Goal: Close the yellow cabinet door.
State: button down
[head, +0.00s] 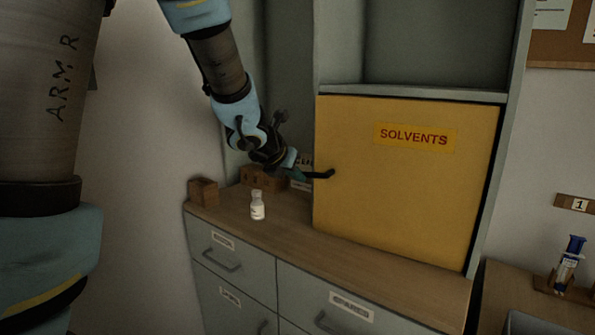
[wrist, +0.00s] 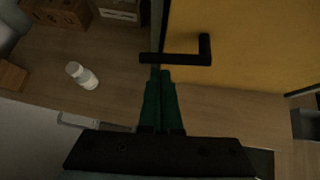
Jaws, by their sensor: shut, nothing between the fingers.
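The yellow cabinet door (head: 405,185), labelled SOLVENTS, stands above the wooden counter. A dark gap shows along its right edge; I cannot tell exactly how far it stands open. Its black handle (head: 322,174) is at the left edge and shows as a bent bar in the wrist view (wrist: 185,58). My gripper (head: 300,174) is at the door's left edge, beside the handle. In the wrist view its green fingers (wrist: 160,76) are together and empty, their tips close to the handle's bar. I cannot tell whether they touch it.
A white bottle (head: 257,206) stands on the counter (head: 285,232), left of the door. Grey drawers (head: 235,262) lie below. A blue syringe-like item (head: 570,262) stands at far right.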

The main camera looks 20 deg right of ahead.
jog(key=shift+w+d, duration=0.1)
jog(key=shift+d, duration=0.05)
jog(key=shift+m+g+h, duration=0.3)
jog(key=shift+m+g, duration=0.1)
jog(key=shift+m, duration=0.2)
jog(key=w+d+p, duration=0.2)
jog(key=d, duration=0.1)
jog(key=shift+w+r+p, duration=0.2)
jog(key=shift+w+p, duration=0.1)
jog(key=shift+w, duration=0.1)
jog(key=shift+w+d, duration=0.15)
jog(key=shift+d, duration=0.1)
